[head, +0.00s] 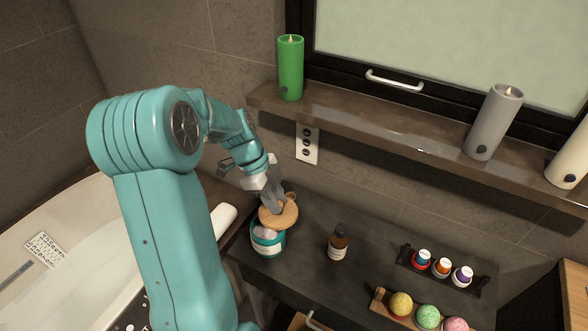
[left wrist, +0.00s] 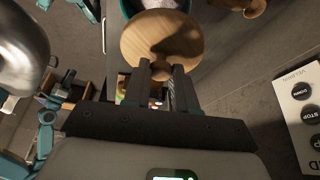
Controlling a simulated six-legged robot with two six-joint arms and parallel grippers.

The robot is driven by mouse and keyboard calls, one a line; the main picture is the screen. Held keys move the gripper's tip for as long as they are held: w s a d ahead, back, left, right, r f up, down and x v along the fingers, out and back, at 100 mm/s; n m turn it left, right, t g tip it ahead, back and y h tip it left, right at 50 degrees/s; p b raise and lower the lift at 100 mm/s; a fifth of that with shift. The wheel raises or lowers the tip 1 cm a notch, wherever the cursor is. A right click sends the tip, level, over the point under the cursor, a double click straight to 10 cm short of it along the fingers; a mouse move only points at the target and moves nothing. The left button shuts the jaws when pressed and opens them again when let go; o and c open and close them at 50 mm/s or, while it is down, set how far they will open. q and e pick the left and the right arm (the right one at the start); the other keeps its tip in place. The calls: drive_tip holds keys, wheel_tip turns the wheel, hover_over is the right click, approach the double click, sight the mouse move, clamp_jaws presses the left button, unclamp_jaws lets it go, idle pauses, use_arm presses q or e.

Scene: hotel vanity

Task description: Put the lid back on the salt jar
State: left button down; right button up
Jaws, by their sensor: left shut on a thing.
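The salt jar (head: 268,242) is teal with a pale label and stands at the left end of the dark counter. Pale salt shows in its open mouth. The round wooden lid (head: 287,217) is held tilted above the jar's back right side, covering part of the opening. My left gripper (head: 273,203) is shut on the lid's knob. In the left wrist view the lid (left wrist: 160,35) is between the fingertips (left wrist: 161,72), with the jar's teal rim (left wrist: 130,8) behind it. Whether lid and rim touch, I cannot tell. My right gripper is not in view.
A brown bottle (head: 338,243) stands right of the jar. A dark rack (head: 440,271) holds small bottles, and a wooden tray (head: 380,300) holds coloured balls. Candles stand on the shelf (head: 400,124) above. The bathtub (head: 85,230) is at left.

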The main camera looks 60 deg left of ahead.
sight(264, 212)
use_arm(q)
drive_tip(key=s+r+p, duration=0.1)
drive_tip(key=s+r, duration=0.1)
drive_tip(key=shift+s+a+r+n+p, duration=0.2)
drive_tip(key=shift+r+n+p, duration=0.2)
drive_tip(key=shift+s+a+r, duration=0.1)
drive_tip(key=shift+s+a, duration=0.05)
drive_tip(key=shift+s, duration=0.05)
drive_tip(key=shift+s+a, duration=0.1)
wheel_tip(264, 212, down, 6)
drive_tip(key=b, duration=0.3)
drive_tip(key=shift+r, duration=0.2)
drive_tip(key=shift+f+b, duration=0.55)
drive_tip(key=shift+b, duration=0.25)
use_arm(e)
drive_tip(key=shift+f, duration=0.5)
use_arm(q)
drive_tip(key=shift+b, duration=0.6)
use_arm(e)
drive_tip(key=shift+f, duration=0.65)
use_arm(q)
drive_tip(key=shift+f+b, duration=0.15)
drive_tip(key=shift+b, duration=0.55)
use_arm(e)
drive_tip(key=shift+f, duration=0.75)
